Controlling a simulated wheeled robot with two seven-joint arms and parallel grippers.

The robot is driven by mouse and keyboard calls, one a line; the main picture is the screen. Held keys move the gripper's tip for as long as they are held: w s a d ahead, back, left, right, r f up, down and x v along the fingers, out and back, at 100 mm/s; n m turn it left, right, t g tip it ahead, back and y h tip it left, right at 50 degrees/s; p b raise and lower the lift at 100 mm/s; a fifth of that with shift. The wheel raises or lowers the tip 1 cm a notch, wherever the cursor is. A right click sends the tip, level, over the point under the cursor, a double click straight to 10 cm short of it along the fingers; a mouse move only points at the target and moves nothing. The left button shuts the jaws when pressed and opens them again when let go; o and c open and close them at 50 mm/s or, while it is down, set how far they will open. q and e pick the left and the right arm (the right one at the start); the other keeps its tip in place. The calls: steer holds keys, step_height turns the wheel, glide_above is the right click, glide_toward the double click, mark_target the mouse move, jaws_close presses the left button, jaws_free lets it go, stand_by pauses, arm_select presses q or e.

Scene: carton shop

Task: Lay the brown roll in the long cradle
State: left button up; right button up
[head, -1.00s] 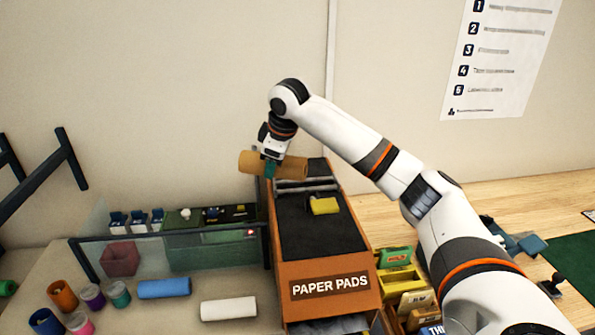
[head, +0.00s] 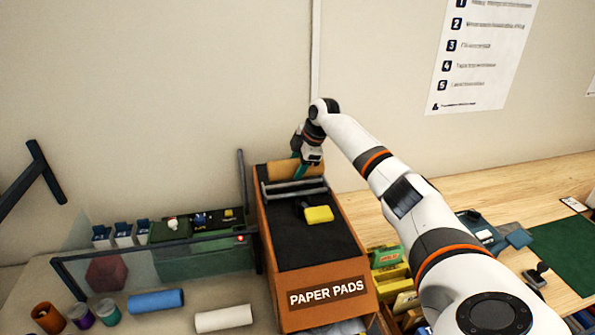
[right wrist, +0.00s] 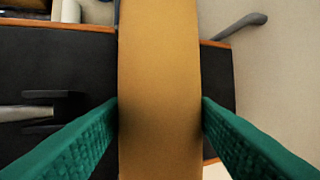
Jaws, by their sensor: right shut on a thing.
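The brown roll (head: 280,171) is held crosswise over the far end of the black-topped orange PAPER PADS unit. In the right wrist view the roll (right wrist: 158,60) runs up and down between the green fingers. My right gripper (head: 299,170) is shut on it, one finger on each side. Two parallel grey rails (head: 294,188), which look like the long cradle, lie across the unit just in front of the roll. I cannot tell whether the roll touches the surface below. My left gripper is not in view.
A blue roll (head: 155,300) and a white roll (head: 223,319) lie on the table at left. A dark frame (head: 150,250) with a clear panel stands left of the unit.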

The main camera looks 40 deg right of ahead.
step_height(320, 180, down, 3)
steer(key=shift+f+p, duration=0.15)
steer(key=shift+p, duration=0.5)
steer(key=shift+f, duration=0.1)
steer(key=shift+f, duration=0.1)
steer(key=shift+f+b, duration=0.45)
steer(key=shift+f, duration=0.05)
steer(key=o, duration=1.1)
steer(key=shift+a, duration=0.1)
steer(key=shift+r, duration=0.1)
